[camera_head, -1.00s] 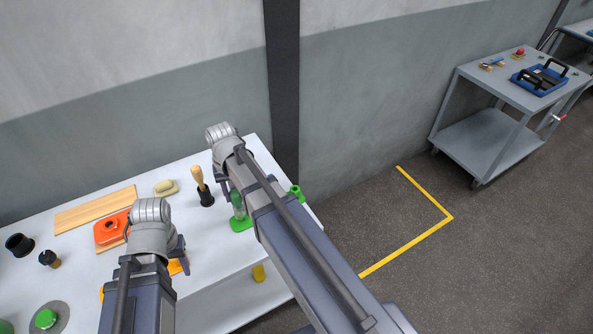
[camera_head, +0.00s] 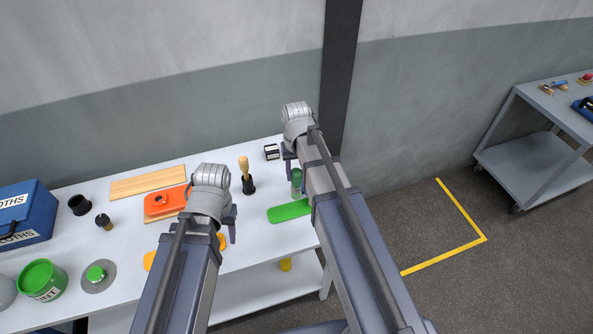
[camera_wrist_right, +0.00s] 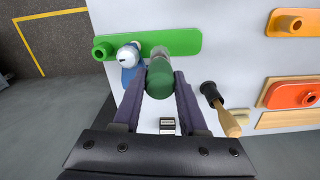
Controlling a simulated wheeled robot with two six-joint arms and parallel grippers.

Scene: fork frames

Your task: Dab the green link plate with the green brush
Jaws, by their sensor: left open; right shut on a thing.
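The green link plate (camera_head: 290,211) lies flat on the white table near its right end. In the right wrist view it is a long green bar (camera_wrist_right: 105,47) with a raised ring at its left end. My right gripper (camera_wrist_right: 160,80) is shut on the green brush (camera_wrist_right: 159,82), which has a dark green rounded end and a greyish part. The brush overlaps the plate in that view; I cannot tell if they touch. In the head view the brush (camera_head: 296,176) is upright by the plate's far side. My left gripper (camera_head: 232,226) is open and empty above the table, left of the plate.
A blue-and-white object (camera_wrist_right: 129,58) stands close beside the brush. A wooden-handled tool (camera_head: 245,172) with a black base and a small box (camera_head: 271,152) are near. An orange plate (camera_head: 163,201), wooden board (camera_head: 147,181) and green tin (camera_head: 43,279) lie left.

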